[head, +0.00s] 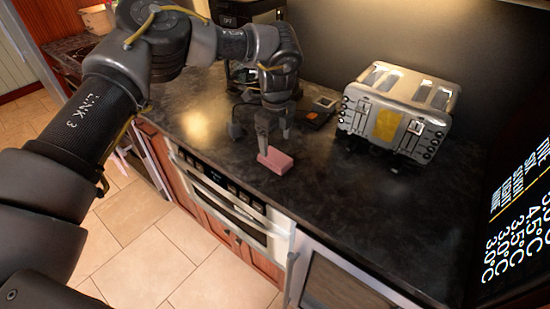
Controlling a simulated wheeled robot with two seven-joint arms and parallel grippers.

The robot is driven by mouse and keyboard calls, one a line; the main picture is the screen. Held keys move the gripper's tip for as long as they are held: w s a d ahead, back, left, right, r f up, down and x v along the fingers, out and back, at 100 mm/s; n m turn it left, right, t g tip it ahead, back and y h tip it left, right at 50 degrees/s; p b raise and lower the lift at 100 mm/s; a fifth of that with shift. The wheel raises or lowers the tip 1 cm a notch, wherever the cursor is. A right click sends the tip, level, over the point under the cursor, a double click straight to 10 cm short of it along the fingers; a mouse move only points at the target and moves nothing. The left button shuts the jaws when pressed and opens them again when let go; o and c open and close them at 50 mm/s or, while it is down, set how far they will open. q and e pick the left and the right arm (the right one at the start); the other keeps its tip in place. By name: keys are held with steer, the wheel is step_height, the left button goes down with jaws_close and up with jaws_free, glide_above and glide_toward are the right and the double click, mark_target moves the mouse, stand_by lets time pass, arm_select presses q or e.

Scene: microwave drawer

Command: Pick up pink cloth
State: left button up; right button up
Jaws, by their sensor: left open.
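The pink cloth (276,161) is a small folded block lying on the dark countertop (385,212), near its front edge. My left gripper (272,142) points down at the cloth, with its fingertips at or just above the cloth's back side. It is open. From this angle I cannot tell whether the fingers touch the cloth or straddle it. My right gripper is not in view.
A silver toaster (397,112) stands on the counter to the right. A small dark item (320,110) lies behind the gripper, and a black appliance (238,14) stands at the back. The counter right of the cloth is clear. A white-fronted oven (226,201) sits below.

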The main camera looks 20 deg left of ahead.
mark_target(275, 156)
arm_select(q)
steer(key=shift+s+a+f+p, duration=0.1)
steer(key=shift+s+f+p, duration=0.1)
steer(key=shift+f+p, duration=0.2)
step_height(275, 156, down, 4)
steer(key=shift+r+p, duration=0.2)
steer(key=shift+p, duration=0.6)
steer(key=shift+f, duration=0.4)
steer(key=c, duration=1.1)
steer(key=shift+o, duration=0.2)
steer(key=shift+r, duration=0.1)
